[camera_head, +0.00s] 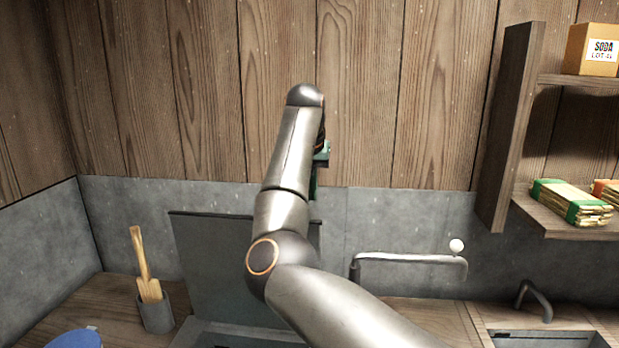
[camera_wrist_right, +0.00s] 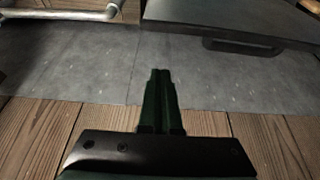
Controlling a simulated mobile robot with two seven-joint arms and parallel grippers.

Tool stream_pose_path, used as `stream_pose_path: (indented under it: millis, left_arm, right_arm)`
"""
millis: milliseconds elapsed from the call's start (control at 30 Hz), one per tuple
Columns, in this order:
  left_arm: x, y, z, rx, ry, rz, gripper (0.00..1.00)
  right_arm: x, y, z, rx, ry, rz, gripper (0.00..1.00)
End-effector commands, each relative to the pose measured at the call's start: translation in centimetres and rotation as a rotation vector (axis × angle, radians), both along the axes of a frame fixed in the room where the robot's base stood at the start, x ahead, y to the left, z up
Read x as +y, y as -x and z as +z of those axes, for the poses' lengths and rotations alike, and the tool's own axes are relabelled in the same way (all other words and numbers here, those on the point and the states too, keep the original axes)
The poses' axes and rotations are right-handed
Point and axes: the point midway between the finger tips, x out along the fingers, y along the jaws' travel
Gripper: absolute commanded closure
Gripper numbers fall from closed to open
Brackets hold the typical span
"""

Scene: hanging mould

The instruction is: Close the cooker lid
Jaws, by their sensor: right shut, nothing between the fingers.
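The cooker lid (camera_head: 215,262) is a flat dark grey panel standing raised at the back of the cooker (camera_head: 230,335); my right arm covers its right part. In the right wrist view the lid (camera_wrist_right: 225,18) fills the upper right, with a dark handle-like bar (camera_wrist_right: 243,46) at its edge. My right gripper (camera_head: 316,180) is mostly hidden behind its arm, high by the back wall near the lid's upper right corner. In the right wrist view its green fingers (camera_wrist_right: 160,88) are together, with nothing between them, apart from the lid. My left gripper is not in view.
A pot with wooden utensils (camera_head: 155,310) stands left of the cooker, and a blue round object (camera_head: 75,339) is at front left. A metal rail with a white knob (camera_head: 410,259), a tap (camera_head: 535,295) and a shelf (camera_head: 565,218) with bundles are on the right.

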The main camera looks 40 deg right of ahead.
Motion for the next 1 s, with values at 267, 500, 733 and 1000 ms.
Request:
stream_pose_path:
  millis: [267,500,733,1000]
  left_arm:
    - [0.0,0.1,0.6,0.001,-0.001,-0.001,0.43]
    - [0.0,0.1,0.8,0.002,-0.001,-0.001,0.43]
    - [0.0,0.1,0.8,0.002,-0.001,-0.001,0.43]
    - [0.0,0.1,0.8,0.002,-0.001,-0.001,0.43]
  right_arm:
    - [-0.5,-0.6,-4.0,-0.004,0.001,0.0,1.0]
    - [1.2,0.9,-4.1,-0.002,0.001,0.0,1.0]
    - [1.7,1.5,-4.2,-0.001,0.0,0.001,1.0]
    - [1.8,1.5,-4.2,-0.001,0.0,0.001,1.0]
